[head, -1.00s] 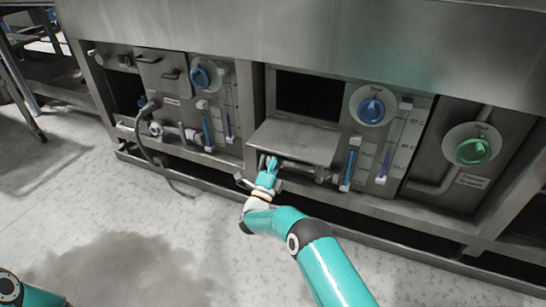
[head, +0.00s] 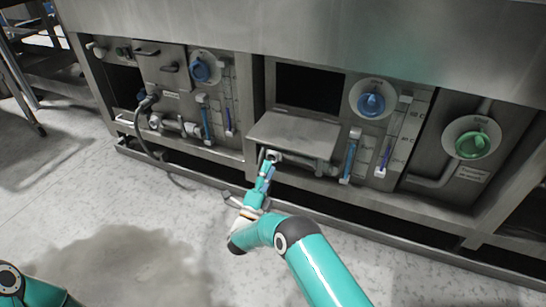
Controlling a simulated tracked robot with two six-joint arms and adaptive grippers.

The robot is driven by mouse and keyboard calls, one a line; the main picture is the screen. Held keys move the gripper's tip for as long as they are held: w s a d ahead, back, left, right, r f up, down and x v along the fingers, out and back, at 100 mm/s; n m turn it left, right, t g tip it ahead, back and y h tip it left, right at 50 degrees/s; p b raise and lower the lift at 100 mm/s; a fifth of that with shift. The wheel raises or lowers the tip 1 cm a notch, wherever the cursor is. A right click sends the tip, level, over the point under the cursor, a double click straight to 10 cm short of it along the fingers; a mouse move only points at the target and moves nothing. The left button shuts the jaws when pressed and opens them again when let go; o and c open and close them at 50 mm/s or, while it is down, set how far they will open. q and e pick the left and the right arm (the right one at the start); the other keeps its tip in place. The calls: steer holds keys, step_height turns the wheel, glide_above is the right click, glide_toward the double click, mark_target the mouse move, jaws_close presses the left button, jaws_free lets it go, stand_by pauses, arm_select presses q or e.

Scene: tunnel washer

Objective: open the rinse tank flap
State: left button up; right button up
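The rinse tank flap (head: 295,133) is a grey metal plate in the middle bay of the washer. It is swung down and sticks outward, roughly level, below a dark rectangular opening (head: 308,86). My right gripper (head: 268,165), teal, is just below the flap's front left corner. The fingers are small and seen end-on, so I cannot tell whether they touch the flap or the pipework under it, or how far apart they are. Of my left arm, only a teal part shows at the bottom left corner; its gripper is out of view.
Blue dial (head: 371,104) and flow tubes (head: 349,158) stand right of the flap, with a green dial (head: 471,144) farther right. A closed panel with handles (head: 164,68) and a hose (head: 141,128) are at left. A low rail (head: 215,189) runs along the floor; the floor in front is clear.

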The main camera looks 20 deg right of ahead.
steer(key=v, duration=0.4)
stand_by(0.4)
